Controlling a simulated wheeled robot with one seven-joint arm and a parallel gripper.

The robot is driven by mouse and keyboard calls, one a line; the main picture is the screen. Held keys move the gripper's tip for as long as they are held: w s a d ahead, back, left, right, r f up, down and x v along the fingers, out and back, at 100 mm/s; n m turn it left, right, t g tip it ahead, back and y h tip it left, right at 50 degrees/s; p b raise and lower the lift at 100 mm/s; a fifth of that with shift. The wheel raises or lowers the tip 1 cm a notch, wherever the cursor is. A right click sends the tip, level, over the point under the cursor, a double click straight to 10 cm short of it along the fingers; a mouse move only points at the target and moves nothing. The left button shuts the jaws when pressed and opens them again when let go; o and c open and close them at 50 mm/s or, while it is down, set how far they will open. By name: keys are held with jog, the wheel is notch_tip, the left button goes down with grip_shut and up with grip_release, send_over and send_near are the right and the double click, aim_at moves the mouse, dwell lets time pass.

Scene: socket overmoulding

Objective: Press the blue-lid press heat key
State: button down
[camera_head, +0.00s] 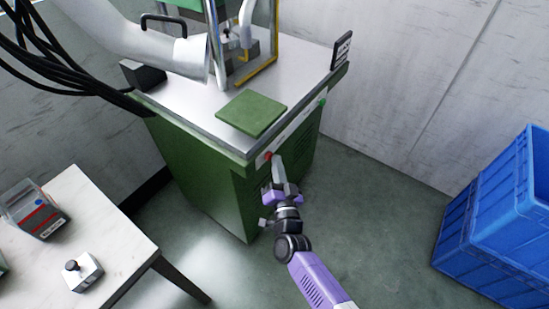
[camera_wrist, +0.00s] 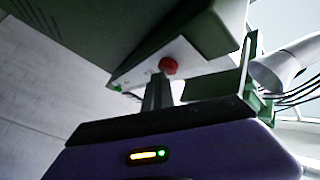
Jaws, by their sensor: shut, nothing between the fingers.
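A green press machine (camera_head: 200,160) with a metal top stands in the middle of the head view. A white strip (camera_head: 298,128) on its front edge carries a red button (camera_head: 268,156) and a green button (camera_head: 322,102). In the wrist view the red button (camera_wrist: 168,66) and green button (camera_wrist: 117,88) show on the strip. My gripper (camera_head: 276,158) is shut and empty, its tips close to the red button; I cannot tell whether they touch. The shut fingers (camera_wrist: 158,84) stand just below the red button in the wrist view. I see no blue lid or marked heat key on the press.
A green pad (camera_head: 252,113) lies on the machine top. A small dark panel (camera_head: 342,50) stands at its right corner. Blue crates (camera_head: 505,205) stand at the right. A white table (camera_head: 110,225) with small boxes is at the left. Floor right of my arm is clear.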

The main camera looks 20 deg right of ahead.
jog(key=shift+w+a+r+y, duration=0.2)
jog(key=shift+a+r+y, duration=0.1)
jog(key=shift+a, duration=0.4)
jog(key=s+d, duration=0.4)
jog(key=s, duration=0.1)
jog(key=shift+d+f, duration=0.15)
jog(key=shift+f, duration=0.05)
jog(key=shift+s, duration=0.1)
jog(key=shift+f, duration=0.1)
jog(key=s+r+n+g+y, duration=0.1)
jog(key=s+r+n, duration=0.2)
jog(key=s, duration=1)
jog(key=s+r+n+g+y, duration=0.1)
jog(key=s+r, duration=0.5)
jog(key=s, duration=0.8)
jog(key=s+r+n+g, duration=0.2)
jog(key=s+r+n, duration=0.2)
jog(key=s, duration=1)
jog(key=shift+a+r+n+g+y, duration=0.2)
jog(key=shift+r+n+g+y, duration=0.15)
jog(key=shift+n, duration=0.35)
